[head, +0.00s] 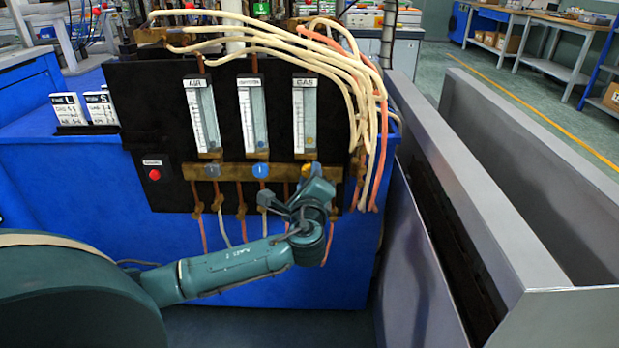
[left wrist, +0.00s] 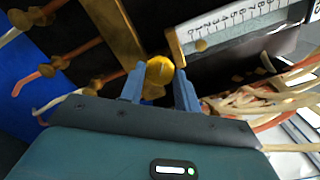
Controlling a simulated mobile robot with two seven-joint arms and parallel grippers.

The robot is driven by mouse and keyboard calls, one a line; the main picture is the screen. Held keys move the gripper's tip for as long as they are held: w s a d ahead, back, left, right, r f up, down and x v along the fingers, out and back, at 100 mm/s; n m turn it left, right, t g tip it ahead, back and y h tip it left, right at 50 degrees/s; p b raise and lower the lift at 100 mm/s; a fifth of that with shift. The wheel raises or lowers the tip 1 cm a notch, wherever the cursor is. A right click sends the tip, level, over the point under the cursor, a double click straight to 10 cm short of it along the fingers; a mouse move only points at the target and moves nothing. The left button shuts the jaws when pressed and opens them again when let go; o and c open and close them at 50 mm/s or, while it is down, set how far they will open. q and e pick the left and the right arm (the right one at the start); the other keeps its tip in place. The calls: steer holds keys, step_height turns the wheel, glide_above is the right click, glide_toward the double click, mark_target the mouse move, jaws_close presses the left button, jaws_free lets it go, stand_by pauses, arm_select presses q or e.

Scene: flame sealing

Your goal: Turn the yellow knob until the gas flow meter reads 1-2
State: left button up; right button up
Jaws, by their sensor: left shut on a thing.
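The gas flow meter (head: 304,115) is the rightmost of three upright tubes on the black panel, labelled GAS. Its float sits low in the tube; its scale shows in the left wrist view (left wrist: 245,25), with the float (left wrist: 201,46) near the low-number end, exact reading unclear. The yellow knob (head: 305,170) is below the meter, partly hidden by my left gripper (head: 311,184). In the left wrist view the yellow knob (left wrist: 160,70) sits between the blue fingertips of my left gripper (left wrist: 160,78), which is shut on it. My right gripper is out of view.
The AIR meter (head: 203,115) and a middle meter (head: 252,112) stand left, with a grey knob (head: 212,170) and a blue knob (head: 261,169) below. Hoses (head: 375,110) hang at the panel's right. A red button (head: 154,174) is far left. A metal trough (head: 480,190) stands right.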

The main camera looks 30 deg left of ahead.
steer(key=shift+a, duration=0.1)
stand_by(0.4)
arm_select(q)
steer(key=o, duration=1)
steer(key=p+v, duration=0.2)
steer(key=v, duration=1.1)
steer(key=shift+d, duration=0.1)
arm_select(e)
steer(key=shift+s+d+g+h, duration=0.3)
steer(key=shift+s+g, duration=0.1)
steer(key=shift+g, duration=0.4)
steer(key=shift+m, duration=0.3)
